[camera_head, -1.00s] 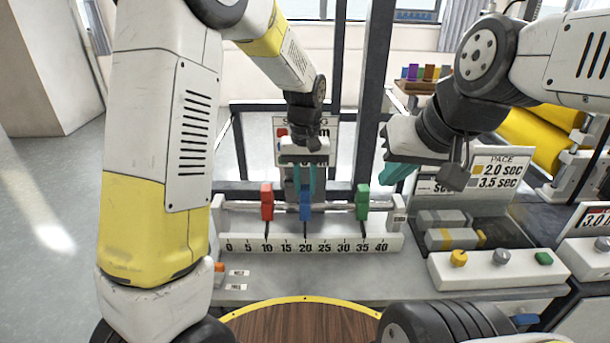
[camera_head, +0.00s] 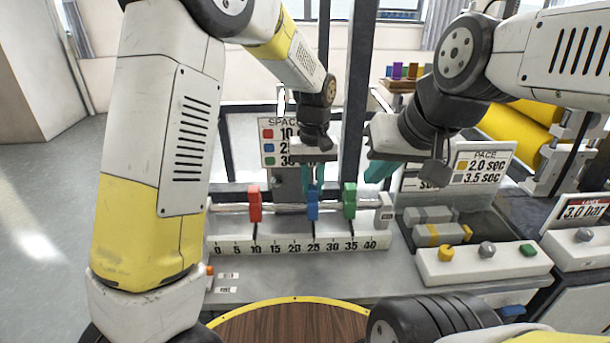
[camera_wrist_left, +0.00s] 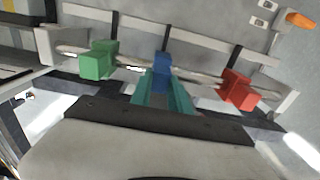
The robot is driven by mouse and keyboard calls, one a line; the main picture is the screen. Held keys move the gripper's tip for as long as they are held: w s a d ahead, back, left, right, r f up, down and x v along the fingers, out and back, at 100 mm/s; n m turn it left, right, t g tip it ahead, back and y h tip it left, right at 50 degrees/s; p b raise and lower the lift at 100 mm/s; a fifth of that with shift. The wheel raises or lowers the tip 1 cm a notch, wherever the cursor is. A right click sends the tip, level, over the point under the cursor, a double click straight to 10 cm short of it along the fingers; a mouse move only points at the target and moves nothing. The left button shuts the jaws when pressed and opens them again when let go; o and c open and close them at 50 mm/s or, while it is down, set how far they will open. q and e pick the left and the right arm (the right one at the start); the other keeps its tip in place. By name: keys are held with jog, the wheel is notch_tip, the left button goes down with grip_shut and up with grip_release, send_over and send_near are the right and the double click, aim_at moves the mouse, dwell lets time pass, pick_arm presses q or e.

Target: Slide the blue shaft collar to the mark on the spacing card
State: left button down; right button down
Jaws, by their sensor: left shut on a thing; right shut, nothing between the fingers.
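The blue shaft collar (camera_head: 312,203) sits on the rail (camera_head: 283,207), its pointer near 25 on the scale (camera_head: 230,248). My left gripper (camera_head: 313,182) is shut on its top; the wrist view also shows the teal fingers (camera_wrist_left: 164,95) on the blue collar (camera_wrist_left: 162,66). The red collar (camera_head: 254,204) is near 10 and the green collar (camera_head: 349,201) near 35. The spacing card (camera_head: 268,147) stands behind, showing red 10; the blue and green numbers are partly hidden by my left gripper. My right gripper (camera_head: 376,172) is shut and empty, right of the rail.
A pace card (camera_head: 484,163) stands on the right, behind a tray of grey and yellow blocks (camera_head: 433,233). A button box (camera_head: 480,267) sits in front of it. The rail's end block (camera_head: 384,212) is right of the green collar. A round wooden top (camera_head: 285,325) is in front.

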pick_arm(q)
jog(key=c, duration=1.2)
grip_release()
jog(key=shift+d, duration=0.3)
jog(key=shift+c, duration=0.2)
jog(key=shift+r, duration=0.15)
notch_tip(320, 180, up, 8)
jog(key=shift+f, duration=0.2)
jog(key=s+a+r+t+h, duration=0.1)
jog(key=s+a+r, duration=0.3)
jog(key=a+r, duration=0.3)
jog(key=s+a+r+t+h, duration=0.1)
jog(key=s+a+t, duration=0.4)
jog(key=s+a, duration=0.8)
jog(key=s, duration=0.2)
jog(key=shift+s+r+m, duration=0.15)
jog(key=shift+s+m, duration=0.15)
jog(key=shift+s, duration=0.1)
